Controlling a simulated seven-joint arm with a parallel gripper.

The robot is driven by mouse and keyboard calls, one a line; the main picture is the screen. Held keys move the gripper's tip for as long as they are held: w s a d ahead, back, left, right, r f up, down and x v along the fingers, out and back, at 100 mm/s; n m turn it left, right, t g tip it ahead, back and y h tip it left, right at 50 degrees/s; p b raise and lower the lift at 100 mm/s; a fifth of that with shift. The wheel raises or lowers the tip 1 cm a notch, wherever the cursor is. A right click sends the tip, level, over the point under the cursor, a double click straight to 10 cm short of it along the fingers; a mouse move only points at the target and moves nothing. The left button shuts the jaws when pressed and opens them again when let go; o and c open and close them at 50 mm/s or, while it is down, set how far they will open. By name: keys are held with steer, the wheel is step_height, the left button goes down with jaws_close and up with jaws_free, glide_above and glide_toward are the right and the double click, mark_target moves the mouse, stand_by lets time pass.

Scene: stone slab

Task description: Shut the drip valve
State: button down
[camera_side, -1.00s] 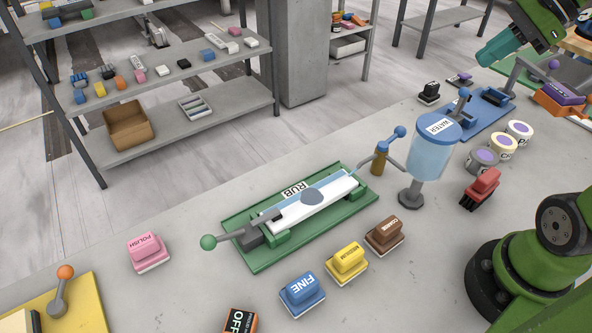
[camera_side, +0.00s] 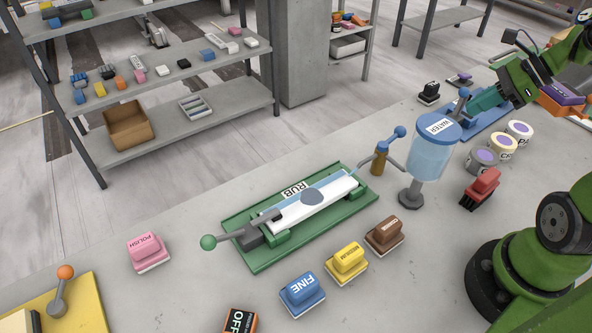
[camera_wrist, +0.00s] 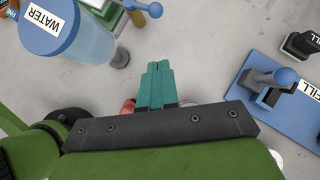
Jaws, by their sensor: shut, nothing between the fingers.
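The drip valve appears to be the brass fitting (camera_side: 380,161) beside the water tank, with a blue-knobbed lever (camera_side: 399,133) tilted up to the right. A thin pipe joins it to the tank side. The blue water tank (camera_side: 430,152), labelled WATER, stands on a grey foot; it also shows in the wrist view (camera_wrist: 85,42). My gripper (camera_side: 474,105) has teal fingers that are shut and empty, right of the tank and apart from the valve.
A blue plate with a knobbed lever (camera_wrist: 285,77) lies right of my fingers in the wrist view. The green RUB tray (camera_side: 250,262) lies left of the valve.

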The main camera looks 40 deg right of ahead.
glide_toward(392, 137)
steer(key=s+d+f, duration=0.1)
steer(key=d+f, duration=0.3)
steer(key=w+a, duration=0.1)
steer(key=w+a+f, duration=0.1)
steer(key=w, duration=0.1)
steer(key=shift+a+f, duration=0.1)
steer(key=shift+f, duration=0.05)
